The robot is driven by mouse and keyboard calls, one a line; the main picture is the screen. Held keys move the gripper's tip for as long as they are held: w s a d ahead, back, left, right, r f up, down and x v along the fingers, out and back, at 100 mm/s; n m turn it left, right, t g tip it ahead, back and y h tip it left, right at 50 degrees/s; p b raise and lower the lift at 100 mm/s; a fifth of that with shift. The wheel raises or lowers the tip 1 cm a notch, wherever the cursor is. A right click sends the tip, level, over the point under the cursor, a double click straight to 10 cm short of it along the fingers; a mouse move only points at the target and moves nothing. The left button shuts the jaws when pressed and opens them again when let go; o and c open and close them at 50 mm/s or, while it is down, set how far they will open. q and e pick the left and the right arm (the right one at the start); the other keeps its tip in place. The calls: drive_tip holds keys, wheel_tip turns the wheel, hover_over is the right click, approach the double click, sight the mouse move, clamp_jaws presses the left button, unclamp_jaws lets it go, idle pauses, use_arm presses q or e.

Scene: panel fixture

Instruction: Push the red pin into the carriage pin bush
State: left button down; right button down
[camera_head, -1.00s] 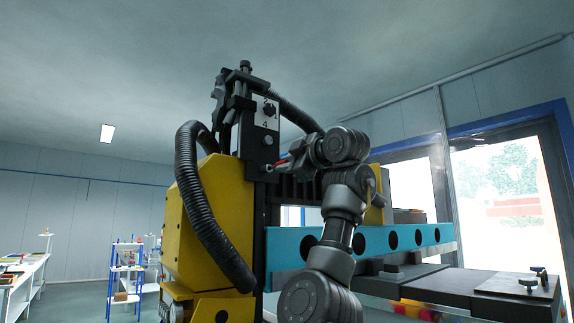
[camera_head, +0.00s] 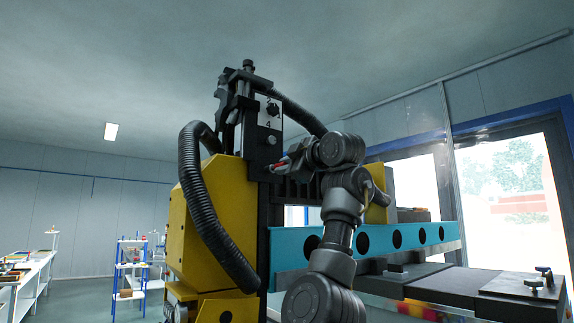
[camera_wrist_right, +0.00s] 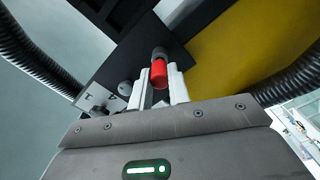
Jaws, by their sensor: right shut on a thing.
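The red pin (camera_head: 281,163) is at the dark carriage plate (camera_head: 269,150) on the upright column of the yellow machine. My right gripper (camera_head: 286,161) is shut on the pin, seen small and partly hidden in the head view. In the right wrist view, the red pin (camera_wrist_right: 159,73) stands between the two pale fingers (camera_wrist_right: 159,90). Its far end meets or lines up with a grey round part (camera_wrist_right: 159,53) on the dark plate, which looks like the pin bush. I cannot tell how deep the pin sits. My left gripper is not in view.
A black corrugated hose (camera_head: 196,190) hangs on the left of the yellow housing (camera_head: 217,200). A teal beam with round holes (camera_head: 380,241) and a dark table (camera_head: 470,281) extend right, close behind my right arm. Shelves (camera_head: 130,265) stand far left.

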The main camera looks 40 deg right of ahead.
drive_tip(key=shift+w+p, duration=0.55)
drive_tip(key=shift+w, duration=0.3)
drive_tip(key=c, duration=1.2)
unclamp_jaws()
drive_tip(key=shift+w, duration=0.1)
drive_tip(key=shift+c, duration=0.2)
drive_tip(key=s+b, duration=0.6)
drive_tip(key=s, duration=0.5)
drive_tip(key=shift+w+a, duration=0.1)
